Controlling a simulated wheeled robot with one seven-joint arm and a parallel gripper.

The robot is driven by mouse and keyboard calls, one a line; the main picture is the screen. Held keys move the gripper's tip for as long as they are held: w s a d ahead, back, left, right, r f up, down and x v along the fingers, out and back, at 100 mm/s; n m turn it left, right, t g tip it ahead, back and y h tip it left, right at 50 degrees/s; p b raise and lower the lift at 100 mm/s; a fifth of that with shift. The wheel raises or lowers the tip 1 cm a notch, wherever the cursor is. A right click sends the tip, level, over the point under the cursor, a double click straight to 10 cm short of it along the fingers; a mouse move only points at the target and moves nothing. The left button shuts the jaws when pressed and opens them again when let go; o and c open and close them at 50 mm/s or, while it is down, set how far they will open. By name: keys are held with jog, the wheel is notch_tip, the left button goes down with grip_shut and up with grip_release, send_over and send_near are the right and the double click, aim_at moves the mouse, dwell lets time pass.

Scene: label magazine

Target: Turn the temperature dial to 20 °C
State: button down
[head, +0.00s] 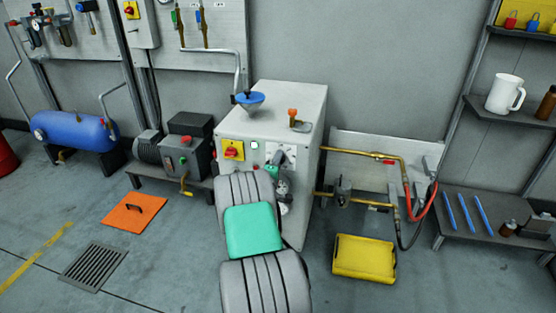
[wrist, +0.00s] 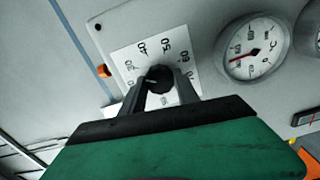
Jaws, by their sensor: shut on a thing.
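The temperature dial is a dark round knob (wrist: 160,77) on a white scale plate (wrist: 122,58) in the wrist view. Numbers around 30, 40 and 50 show along the plate's upper left side. My gripper (wrist: 162,86) is shut on the knob, one finger on each side. A small light mark shows on the knob's left side; the exact value it points to cannot be told. The fingers hide the lower part of the scale. In the head view my gripper (head: 278,160) is at the plate (head: 291,152) on the cabinet front, and the knob is mostly hidden.
A round °C gauge (wrist: 248,47) with a red needle is right of the dial in the wrist view. The light grey cabinet (head: 310,130) carries a red-and-yellow switch (head: 232,151) left of the dial. Brass pipes (head: 352,154) run off to its right.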

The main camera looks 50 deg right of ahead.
jog(key=shift+n+p, duration=1.3)
jog(key=shift+n, duration=1.9)
jog(key=shift+f, duration=0.1)
jog(key=c, duration=0.9)
grip_release()
jog(key=v, duration=0.8)
jog(key=shift+p, duration=0.35)
